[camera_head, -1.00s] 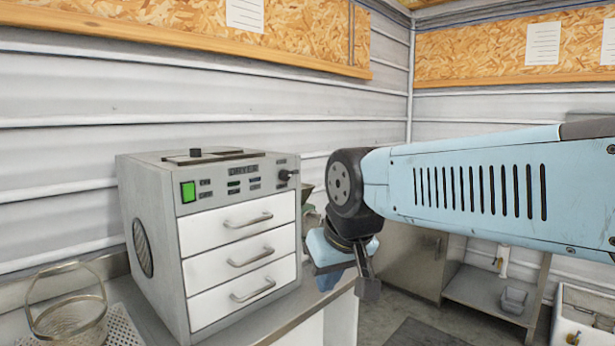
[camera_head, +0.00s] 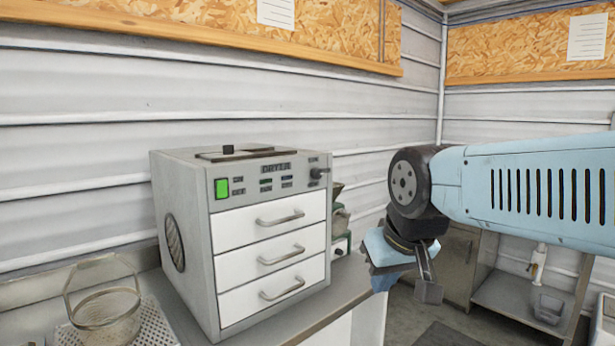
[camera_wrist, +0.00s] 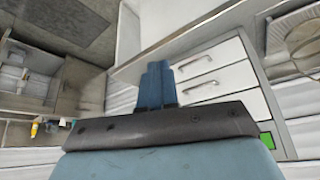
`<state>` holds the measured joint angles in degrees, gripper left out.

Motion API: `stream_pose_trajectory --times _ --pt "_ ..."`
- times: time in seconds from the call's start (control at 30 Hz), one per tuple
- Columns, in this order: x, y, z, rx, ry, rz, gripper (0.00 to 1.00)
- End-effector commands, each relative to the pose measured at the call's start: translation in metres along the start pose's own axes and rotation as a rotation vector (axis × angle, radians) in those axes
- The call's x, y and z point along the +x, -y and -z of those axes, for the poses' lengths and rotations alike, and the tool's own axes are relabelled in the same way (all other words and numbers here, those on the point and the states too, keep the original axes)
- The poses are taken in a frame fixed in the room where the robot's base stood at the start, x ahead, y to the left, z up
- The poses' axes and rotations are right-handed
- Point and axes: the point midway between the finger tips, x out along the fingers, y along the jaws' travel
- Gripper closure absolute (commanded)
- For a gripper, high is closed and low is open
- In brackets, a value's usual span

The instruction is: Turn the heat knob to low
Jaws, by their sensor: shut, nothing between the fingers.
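A grey dryer (camera_head: 190,230) with three white drawers stands on the counter in the head view. Its top panel has a lit green switch (camera_head: 222,188), small indicators and a black knob (camera_head: 318,173) at the right end. Which setting the knob points to is too small to read. My gripper (camera_head: 429,291) hangs to the right of the dryer, below knob height and apart from it. Its blue fingers are together and empty in the wrist view (camera_wrist: 157,85), with the dryer drawers (camera_wrist: 215,85) beside them. The knob is not clear in the wrist view.
A wire basket (camera_head: 105,305) sits on a perforated tray (camera_head: 160,325) left of the dryer. A green and white device (camera_head: 340,225) stands just behind the dryer's right side. A shelf unit (camera_head: 510,290) with a grey container (camera_head: 548,306) is at the right.

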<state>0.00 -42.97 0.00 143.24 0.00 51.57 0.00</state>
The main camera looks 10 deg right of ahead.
Motion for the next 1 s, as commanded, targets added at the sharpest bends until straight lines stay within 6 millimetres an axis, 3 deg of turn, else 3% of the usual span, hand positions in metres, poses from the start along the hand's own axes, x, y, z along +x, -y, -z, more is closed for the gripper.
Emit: stream_pose_trajectory --times 0.13,0.23,0.63,0.8,1.0 --pt "0.001 -0.005 0.008 0.008 -0.022 -0.012 0.86" --pt "0.007 -0.019 0.031 0.028 -0.085 -0.046 0.76" --pt "0.024 -0.098 0.184 0.050 -0.567 -0.164 0.38" --pt "0.028 -0.112 0.235 0.002 -0.754 -0.124 0.37" --pt "0.036 -0.113 0.279 -0.086 -0.928 0.003 0.37"
